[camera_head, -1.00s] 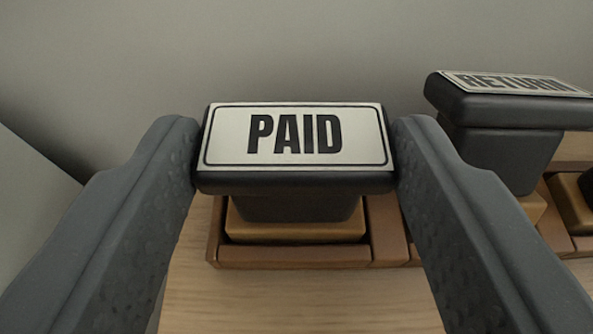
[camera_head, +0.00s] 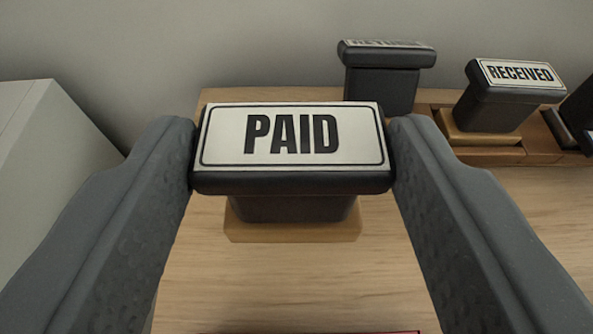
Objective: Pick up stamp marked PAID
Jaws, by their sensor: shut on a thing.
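The stamp marked PAID (camera_head: 291,135) is in the middle of the view, with a white label, a dark body and a tan base below. My gripper (camera_head: 292,150) is shut on it, one finger against each short end of its top. The stamp is upright and held up above the wooden counter (camera_head: 300,285), clear of the rack.
A stamp marked RECEIVED (camera_head: 515,90) sits in the brown rack (camera_head: 490,156) at the right. Another dark stamp (camera_head: 382,80), its label seen edge-on, stands behind the PAID stamp. A pale box-like block (camera_head: 45,175) is at the left.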

